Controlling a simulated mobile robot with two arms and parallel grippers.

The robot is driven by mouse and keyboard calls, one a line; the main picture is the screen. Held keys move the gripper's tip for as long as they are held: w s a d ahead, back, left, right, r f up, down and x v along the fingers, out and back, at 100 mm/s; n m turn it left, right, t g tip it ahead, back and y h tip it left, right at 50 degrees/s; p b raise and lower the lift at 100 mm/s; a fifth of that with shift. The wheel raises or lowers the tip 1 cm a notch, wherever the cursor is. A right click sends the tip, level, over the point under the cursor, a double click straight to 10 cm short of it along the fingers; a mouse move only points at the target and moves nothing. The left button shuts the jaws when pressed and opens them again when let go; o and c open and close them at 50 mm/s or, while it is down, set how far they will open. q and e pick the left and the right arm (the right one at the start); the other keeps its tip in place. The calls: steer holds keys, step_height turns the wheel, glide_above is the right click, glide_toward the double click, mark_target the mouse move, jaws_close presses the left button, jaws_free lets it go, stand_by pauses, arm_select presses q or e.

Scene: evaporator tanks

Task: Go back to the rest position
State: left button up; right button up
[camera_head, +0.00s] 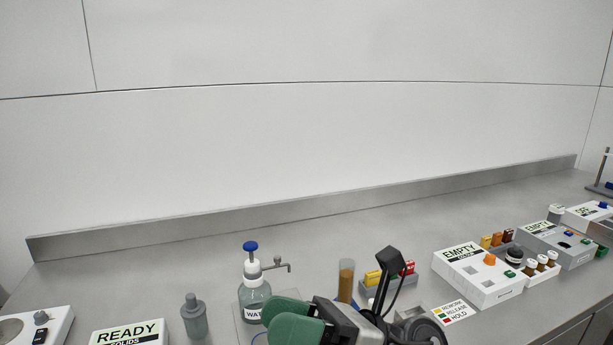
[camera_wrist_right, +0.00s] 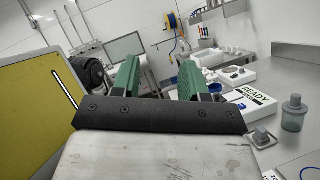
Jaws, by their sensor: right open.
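My right gripper (camera_head: 268,318) comes in at the bottom middle of the head view, its green fingers pointing left. It is open, and in the right wrist view its two green fingers (camera_wrist_right: 160,78) stand apart with nothing between them. It is in front of the water bottle (camera_head: 254,297), which has a blue pump top, and covers part of its base area; I cannot tell whether they touch. My left gripper is in neither view.
A grey bottle (camera_head: 194,318) and a white READY box (camera_head: 130,333) stand left of the gripper. A brown-filled cylinder (camera_head: 346,281), a rack of coloured vials (camera_head: 404,281) and a white EMPTY box (camera_head: 478,275) stand to the right. The bench back is clear.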

steer(key=w+d+f+m+t+h, duration=0.2)
steer(key=w+d+m+t+h, duration=0.25)
steer(key=m+t, duration=0.9)
steer(key=w+d+f+m+t+h, duration=0.3)
steer(key=d+m+t+h, duration=0.3)
steer(key=m+t, duration=0.7)
steer(key=d+f+m+g+h, duration=0.4)
steer(key=f+m+h, duration=0.1)
steer(key=f+m, duration=0.2)
steer(key=d+f+m+g+h, duration=0.3)
steer(key=d+f+m+h, duration=0.15)
steer(key=f+m, duration=0.3)
steer(key=s+d+f+m+g+h, duration=0.15)
steer(key=s+f+m+g, duration=0.25)
steer(key=s+f+g, duration=0.5)
steer(key=s+d+f+m+g+h, duration=0.1)
steer(key=s+d+f+m+g, duration=0.35)
steer(key=s, duration=0.75)
step_height(320, 180, down, 27)
steer(key=a+n+g, duration=0.1)
steer(key=a+n, duration=0.1)
steer(key=s+d+f+g, duration=0.1)
steer(key=s+d+f, duration=0.1)
steer(key=s+f, duration=1.4)
steer(key=shift+s+d+f+g, duration=0.3)
steer(key=shift+d+f, duration=0.1)
steer(key=shift+f, duration=0.4)
